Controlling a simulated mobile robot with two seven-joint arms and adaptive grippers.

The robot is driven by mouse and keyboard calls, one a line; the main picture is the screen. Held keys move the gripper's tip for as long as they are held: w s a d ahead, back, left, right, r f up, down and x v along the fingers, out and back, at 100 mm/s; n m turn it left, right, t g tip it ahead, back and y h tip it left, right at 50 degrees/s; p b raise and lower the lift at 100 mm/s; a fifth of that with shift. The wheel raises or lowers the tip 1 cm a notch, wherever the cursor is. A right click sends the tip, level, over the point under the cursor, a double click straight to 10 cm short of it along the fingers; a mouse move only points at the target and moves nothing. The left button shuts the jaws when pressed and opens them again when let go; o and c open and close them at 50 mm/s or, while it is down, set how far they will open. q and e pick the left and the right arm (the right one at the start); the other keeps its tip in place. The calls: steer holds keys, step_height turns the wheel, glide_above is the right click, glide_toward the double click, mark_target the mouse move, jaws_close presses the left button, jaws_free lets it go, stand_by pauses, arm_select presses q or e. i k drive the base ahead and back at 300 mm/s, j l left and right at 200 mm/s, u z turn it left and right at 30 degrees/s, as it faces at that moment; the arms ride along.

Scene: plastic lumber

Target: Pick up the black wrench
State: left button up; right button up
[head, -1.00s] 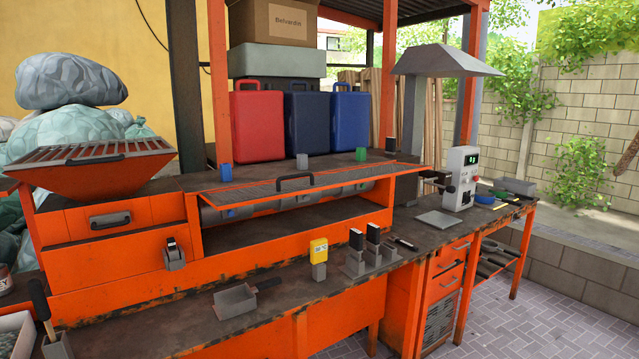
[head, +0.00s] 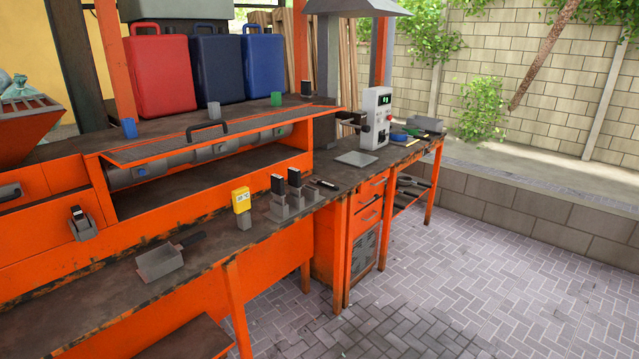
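I cannot make out a black wrench for certain. A small dark elongated tool (head: 324,183) lies on the orange workbench, right of the upright grey and black devices; it is too small to identify. More tools (head: 408,139) lie at the bench's far right end, also too small to tell apart. Dark long items (head: 412,184) rest on the shelf below that end. Neither of my grippers shows in the head view.
The long orange workbench (head: 215,243) runs from the lower left to the right. On it are a grey scoop (head: 160,262), a yellow meter (head: 241,200) and a white machine (head: 376,118). The paved floor (head: 480,270) in front and at right is clear, up to a low block wall (head: 530,208).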

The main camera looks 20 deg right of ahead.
mark_target(318, 181)
steer(key=i+j, duration=0.2)
steer(key=j, duration=0.2)
steer(key=i+j+u, duration=0.1)
steer(key=j, duration=0.35)
steer(key=i+j, duration=0.25)
steer(key=j, duration=0.15)
steer(key=i+l+u, duration=0.1)
steer(key=l, duration=0.4)
steer(key=i+l+u, duration=0.15)
steer(key=l, duration=0.35)
steer(key=i+l+u, duration=0.1)
steer(key=l, duration=0.45)
steer(key=i+l+u, duration=0.15)
steer(key=l, duration=0.35)
steer(key=k, duration=0.05)
